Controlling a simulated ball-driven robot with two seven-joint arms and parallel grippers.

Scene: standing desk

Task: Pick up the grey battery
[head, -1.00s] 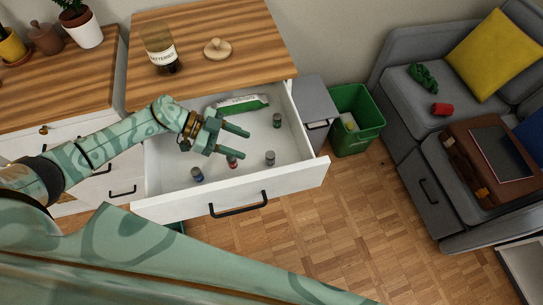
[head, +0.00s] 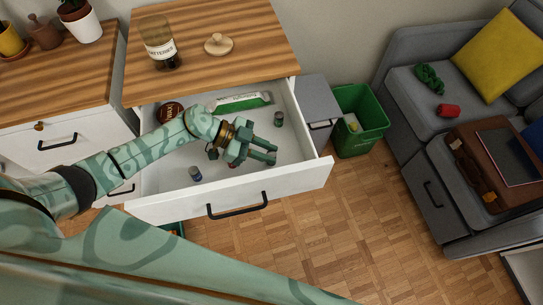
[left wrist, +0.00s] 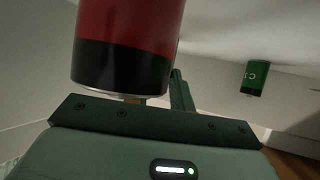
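The grey battery is hidden in both views now; my left gripper (head: 274,152) covers the spot in the open drawer (head: 160,209) where it stood. The gripper is low over the drawer floor, its two fingers apart. I cannot see whether the grey battery is between them. A red and black battery (left wrist: 127,45) is very close to the gripper in the left wrist view; in the head view only a sliver shows under the gripper. A green battery (head: 278,119) stands beyond the gripper and also shows in the left wrist view (left wrist: 255,77). My right gripper is out of view.
A blue-grey battery (head: 195,173) stands near the drawer's front. A green and white box (head: 241,102) and a dark round object (head: 171,112) lie at the back. A labelled jar (head: 160,47) and a wooden lid (head: 218,44) are on top. A green bin (head: 359,122) stands to the right.

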